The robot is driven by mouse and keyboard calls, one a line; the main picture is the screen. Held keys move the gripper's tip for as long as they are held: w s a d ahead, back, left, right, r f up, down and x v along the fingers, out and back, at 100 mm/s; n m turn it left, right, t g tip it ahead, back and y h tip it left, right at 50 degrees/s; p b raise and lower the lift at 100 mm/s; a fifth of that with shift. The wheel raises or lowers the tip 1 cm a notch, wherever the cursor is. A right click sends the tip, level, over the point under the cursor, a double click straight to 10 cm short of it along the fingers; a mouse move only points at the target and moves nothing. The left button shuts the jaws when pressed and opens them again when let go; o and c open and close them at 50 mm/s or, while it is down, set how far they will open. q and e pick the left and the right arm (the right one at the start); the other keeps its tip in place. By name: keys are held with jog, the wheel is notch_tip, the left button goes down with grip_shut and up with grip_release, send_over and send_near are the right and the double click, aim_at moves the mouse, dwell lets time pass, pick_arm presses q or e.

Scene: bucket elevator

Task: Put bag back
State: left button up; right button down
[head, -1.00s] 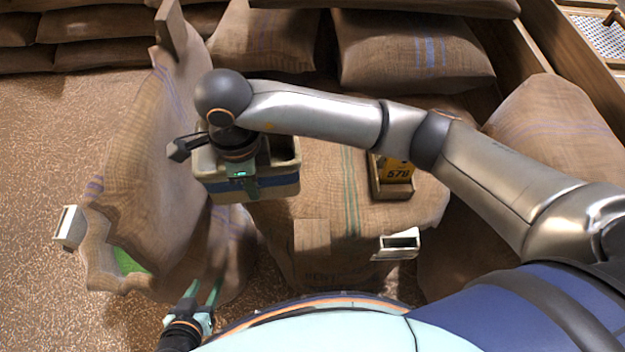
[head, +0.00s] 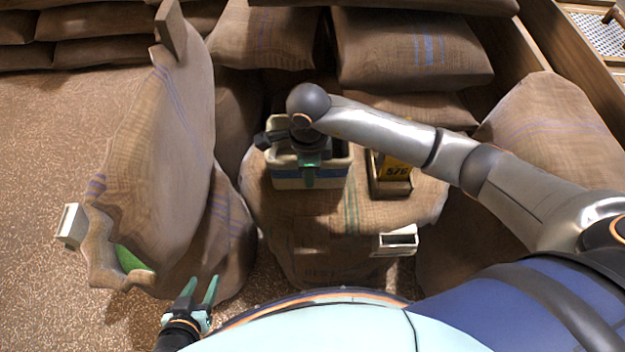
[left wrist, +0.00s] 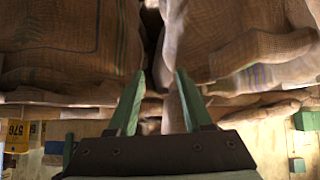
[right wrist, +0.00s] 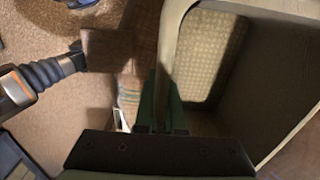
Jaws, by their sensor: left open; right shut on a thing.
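My right gripper (head: 309,180) is shut on the bag's near wall. In the right wrist view the bag's pale rim (right wrist: 168,35) runs down between the fingers, and the bag looks empty. My left gripper (head: 202,282) is open and empty, low at the front near the left sacks.
A small box with a yellow card (head: 393,185) stands right of the bag on the same sack. A white scoop-like holder (head: 397,241) is on the sack's front right. A tilted sack (head: 150,170) stands left, another sack (head: 550,130) right. Stacked sacks (head: 415,50) lie behind.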

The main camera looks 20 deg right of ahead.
jog(key=shift+d+f, duration=0.2)
jog(key=shift+f, duration=0.15)
jog(key=shift+w+d+f, duration=0.15)
jog(key=shift+f, duration=1.5)
jog(key=shift+f, duration=0.15)
jog(key=c, duration=1)
grip_release()
notch_tip(320, 180, up, 12)
jog(key=shift+r, duration=0.15)
